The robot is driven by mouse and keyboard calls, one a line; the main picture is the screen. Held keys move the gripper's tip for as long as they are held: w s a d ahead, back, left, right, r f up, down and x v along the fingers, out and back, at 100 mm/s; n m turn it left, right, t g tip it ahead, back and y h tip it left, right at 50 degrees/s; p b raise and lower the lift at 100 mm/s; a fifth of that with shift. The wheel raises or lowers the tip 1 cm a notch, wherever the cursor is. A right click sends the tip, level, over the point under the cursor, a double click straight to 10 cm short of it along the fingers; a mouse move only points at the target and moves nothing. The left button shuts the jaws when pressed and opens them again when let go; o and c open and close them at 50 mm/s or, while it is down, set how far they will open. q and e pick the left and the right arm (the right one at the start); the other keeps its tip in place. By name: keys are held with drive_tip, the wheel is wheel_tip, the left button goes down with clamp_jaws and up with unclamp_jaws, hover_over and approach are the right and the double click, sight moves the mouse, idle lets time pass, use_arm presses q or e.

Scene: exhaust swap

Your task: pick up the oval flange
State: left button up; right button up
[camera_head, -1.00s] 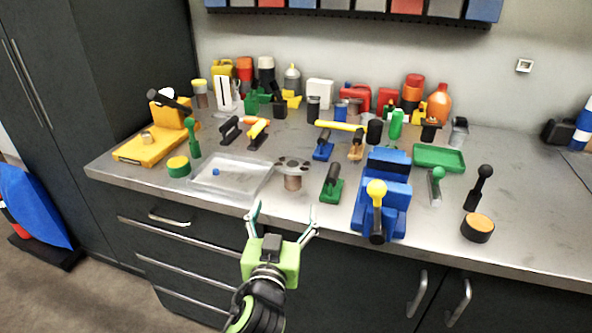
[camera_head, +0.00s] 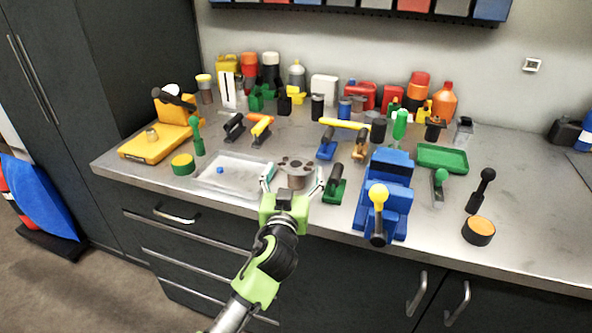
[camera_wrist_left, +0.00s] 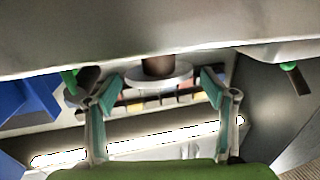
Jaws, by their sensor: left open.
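The oval flange (camera_head: 296,163) is a flat grey plate with dark holes. It lies on top of a short brownish cylinder (camera_head: 297,181) near the counter's front edge. My left gripper (camera_head: 294,177) is open, with one fingertip on each side of the cylinder and flange as seen from the head. In the left wrist view the flange (camera_wrist_left: 157,77) shows as a pale disc between the open fingers (camera_wrist_left: 158,95), apart from both, with the brown cylinder (camera_wrist_left: 159,65) against it. That view looks upside down. My right gripper is not in view.
A clear tray (camera_head: 232,187) lies just left of the flange, and a green-based black-handled tool (camera_head: 335,187) stands close on its right. A blue vise (camera_head: 385,190) stands further right. Bottles and canisters crowd the back.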

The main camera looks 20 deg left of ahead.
sight(296, 164)
use_arm(q)
drive_tip(key=w, duration=0.3)
drive_tip(key=shift+w+a, duration=0.2)
drive_tip(key=shift+a, duration=0.05)
drive_tip(key=shift+r, duration=0.1)
drive_tip(key=c, duration=1.3)
drive_tip(key=shift+r, duration=0.1)
